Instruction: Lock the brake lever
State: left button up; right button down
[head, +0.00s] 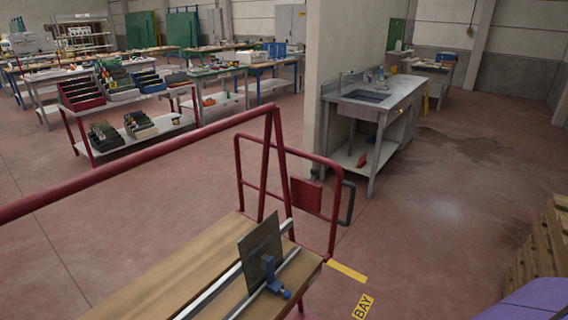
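A red tubular cart frame (238,181) with a wooden bed (205,258) fills the lower middle of the head view. A black bent handle (347,204) sticks out at its right end beside a red plate (306,194). This may be the brake lever, but I cannot tell for sure, nor whether it is locked. A blue clamp (271,275) sits on metal rails (234,280) on the bed, against an upright dark pane (261,246). Neither of my grippers is in view.
A metal sink bench (374,100) stands behind the cart against a partition wall (345,45). A red shelf table with bins (108,112) is at back left. Stacked wood (541,250) is at right. Open floor (425,215) lies right of the cart, near a yellow BAY marking (363,306).

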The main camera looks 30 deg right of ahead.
aim_at(314, 170)
jog(key=i+l, duration=0.3)
jog(key=l, duration=0.15)
jog(key=i+l+u, duration=0.1)
jog(key=i+l, duration=0.2)
jog(key=l, duration=0.15)
